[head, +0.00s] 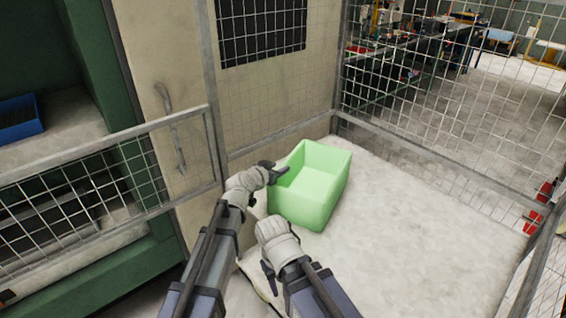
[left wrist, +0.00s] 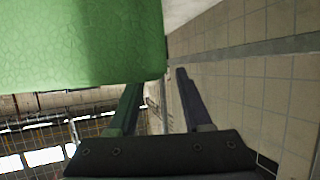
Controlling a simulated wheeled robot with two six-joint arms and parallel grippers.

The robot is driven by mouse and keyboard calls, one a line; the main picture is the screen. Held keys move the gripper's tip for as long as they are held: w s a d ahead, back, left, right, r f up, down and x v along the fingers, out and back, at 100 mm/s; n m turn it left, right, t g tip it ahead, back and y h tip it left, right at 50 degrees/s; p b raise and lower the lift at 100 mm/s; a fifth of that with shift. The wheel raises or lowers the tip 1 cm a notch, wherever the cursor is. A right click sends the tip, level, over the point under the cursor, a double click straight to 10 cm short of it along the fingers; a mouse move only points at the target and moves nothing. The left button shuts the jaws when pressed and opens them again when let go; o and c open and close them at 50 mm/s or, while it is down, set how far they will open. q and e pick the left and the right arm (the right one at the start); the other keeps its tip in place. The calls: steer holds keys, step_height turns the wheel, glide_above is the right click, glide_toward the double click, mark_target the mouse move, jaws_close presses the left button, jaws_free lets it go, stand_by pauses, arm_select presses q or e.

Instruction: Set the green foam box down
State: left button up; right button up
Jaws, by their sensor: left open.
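The green foam box (head: 312,208), open at the top, sits upright on the pale floor of a mesh-fenced bay in the head view. My left gripper (head: 274,170) is at the box's upper left rim. In the left wrist view the box (left wrist: 80,45) fills the upper left, and the left gripper (left wrist: 158,85) has its fingers apart with nothing between them. The box is close to the left finger; I cannot tell whether they touch. My right gripper (head: 268,275) is in front of the box, apart from it; its fingers are mostly hidden by its own wrist.
Wire mesh fence (head: 440,110) closes the back and right of the bay. A beige panel (head: 265,110) with a dark grille stands behind the box. A blue bin (head: 20,118) sits on a shelf at the left. The pale floor (head: 430,225) right of the box is clear.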

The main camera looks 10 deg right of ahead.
arm_select(q)
steer(key=p+v, duration=0.2)
steer(key=v, duration=0.4)
steer(key=shift+s+a+r, duration=0.15)
steer(key=shift+s+a, duration=0.05)
steer(key=shift+s, duration=0.05)
steer(key=shift+s+a, duration=0.1)
steer(key=shift+s, duration=0.05)
